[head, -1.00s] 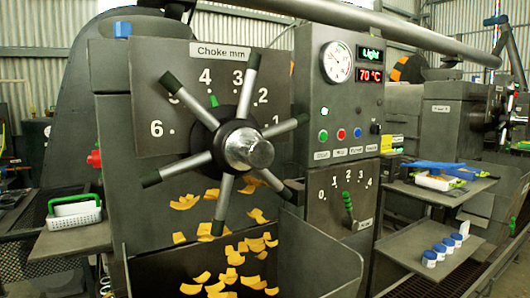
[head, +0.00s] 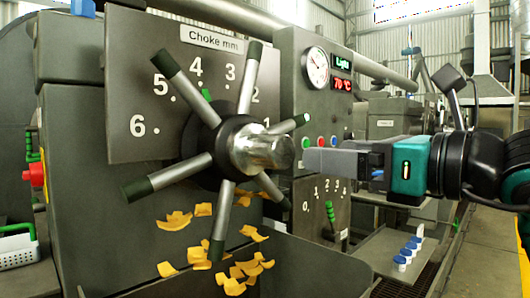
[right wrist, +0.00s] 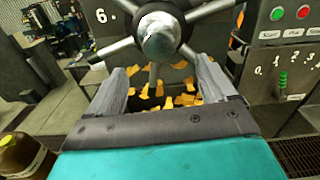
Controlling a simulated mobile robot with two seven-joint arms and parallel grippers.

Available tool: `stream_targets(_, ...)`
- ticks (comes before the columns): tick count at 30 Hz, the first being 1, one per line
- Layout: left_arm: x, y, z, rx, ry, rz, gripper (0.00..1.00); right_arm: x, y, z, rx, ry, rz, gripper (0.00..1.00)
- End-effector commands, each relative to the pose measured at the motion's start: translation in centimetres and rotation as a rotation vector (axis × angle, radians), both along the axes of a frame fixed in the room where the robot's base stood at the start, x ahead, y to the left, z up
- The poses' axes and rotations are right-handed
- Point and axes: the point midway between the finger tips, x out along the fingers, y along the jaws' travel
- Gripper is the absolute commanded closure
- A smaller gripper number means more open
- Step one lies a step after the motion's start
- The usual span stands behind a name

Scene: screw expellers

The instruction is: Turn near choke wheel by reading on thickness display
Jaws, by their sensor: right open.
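The near choke wheel (head: 222,150) has several grey spokes with dark green tips around a bright metal hub (head: 262,152). It stands before a dark plate (head: 135,75) labelled "Choke mm", numbered 1 to 6. A small green pointer (head: 207,95) shows below the 4. The thickness display (head: 342,62) reads "Light" in green. My right gripper (head: 306,160) points left, its tips close to the hub's right side; contact is unclear. In the right wrist view the gripper (right wrist: 165,82) is open, with the hub (right wrist: 160,40) beyond the fingers. My left gripper is out of view.
A round gauge (head: 316,67) and a red 70 °C display (head: 342,84) are on the panel. Yellow flakes (head: 243,268) lie below the wheel. A numbered lever (head: 330,212) and a shelf with blue-and-white jars (head: 405,255) are to the right.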

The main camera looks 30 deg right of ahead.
Motion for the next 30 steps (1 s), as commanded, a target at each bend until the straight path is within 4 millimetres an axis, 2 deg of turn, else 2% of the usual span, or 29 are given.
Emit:
stream_targets(6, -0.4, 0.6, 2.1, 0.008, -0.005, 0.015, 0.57, 2.3, 0.9, 0.5, 0.001, 0.008, 0.006, 0.16)
stream_targets(12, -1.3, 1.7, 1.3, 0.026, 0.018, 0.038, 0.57, 5.0, 1.9, 0.3, 0.003, 0.005, 0.007, 0.16)
stream_targets(24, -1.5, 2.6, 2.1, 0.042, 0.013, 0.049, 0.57, 10.3, 3.7, 0.2, 0.005, 0.004, 0.008, 0.16)
stream_targets(30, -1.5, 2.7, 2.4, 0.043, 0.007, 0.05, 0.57, 11.6, 4.2, 0.0, 0.002, 0.004, 0.007, 0.16)
